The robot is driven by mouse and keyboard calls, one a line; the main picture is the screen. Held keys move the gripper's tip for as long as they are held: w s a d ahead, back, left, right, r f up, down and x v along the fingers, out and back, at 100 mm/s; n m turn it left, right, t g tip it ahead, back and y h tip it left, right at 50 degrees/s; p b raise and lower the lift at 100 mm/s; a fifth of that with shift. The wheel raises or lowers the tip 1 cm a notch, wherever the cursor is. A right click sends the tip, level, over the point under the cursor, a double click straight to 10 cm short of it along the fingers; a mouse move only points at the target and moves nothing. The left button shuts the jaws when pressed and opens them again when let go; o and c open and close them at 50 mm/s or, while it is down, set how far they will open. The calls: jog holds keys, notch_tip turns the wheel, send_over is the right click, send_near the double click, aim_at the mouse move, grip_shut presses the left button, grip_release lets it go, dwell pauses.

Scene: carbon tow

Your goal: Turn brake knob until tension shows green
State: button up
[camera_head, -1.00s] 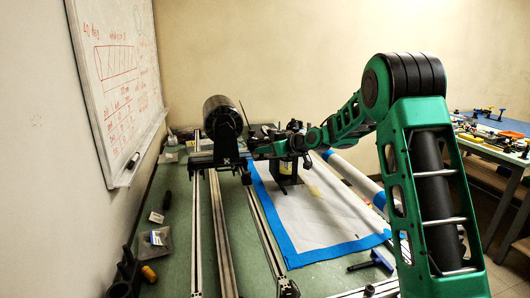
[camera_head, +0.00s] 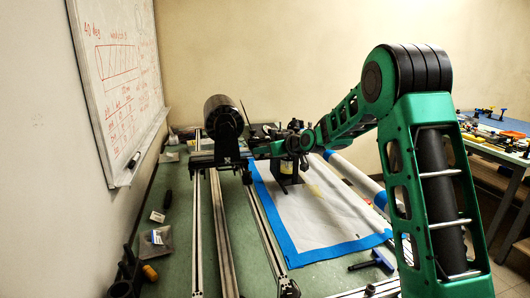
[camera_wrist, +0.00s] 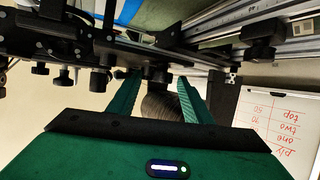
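In the head view my green arm reaches left across the table, and my gripper (camera_head: 262,150) is beside the winding rig. The wrist view shows the two green fingers of my gripper (camera_wrist: 160,85) spread apart. A small dark knob-like part (camera_wrist: 158,75) lies between the fingertips, with a gap visible on each side. I cannot tell for sure that it is the brake knob. A dark, finely ribbed round thing (camera_wrist: 162,106) shows between the fingers, nearer the palm. No green tension reading can be made out on the rig.
A black cylinder (camera_head: 222,116) stands over metal rails (camera_head: 222,230) on the green table. A white sheet with blue tape edges (camera_head: 315,215) lies right of the rails. A whiteboard (camera_head: 115,85) hangs on the left wall. Several dark knobs (camera_wrist: 100,80) line the rig close to my fingers.

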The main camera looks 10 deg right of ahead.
jog(key=v, duration=1)
jog(key=shift+s+d, duration=0.2)
jog(key=shift+s, duration=0.1)
jog(key=s+d+f+m+g+h, duration=0.2)
jog(key=s+d, duration=0.2)
jog(key=s, duration=0.5)
jog(key=s+d+f+m+g+h, duration=0.15)
jog(key=s+d, duration=0.25)
jog(key=s, duration=0.6)
jog(key=s+d+f+m+g+h, duration=0.2)
jog(key=s+d+f+g, duration=0.15)
jog(key=s, duration=0.55)
jog(key=s+f+m+g, duration=0.1)
jog(key=s+m+g, duration=0.1)
jog(key=s, duration=1.1)
jog(key=s+f+m+g, duration=0.2)
jog(key=s+m+g, duration=0.1)
jog(key=s, duration=0.9)
jog(key=shift+s+d+f+m, duration=0.3)
jog(key=shift+s+d+m, duration=0.05)
jog(key=shift+d, duration=0.15)
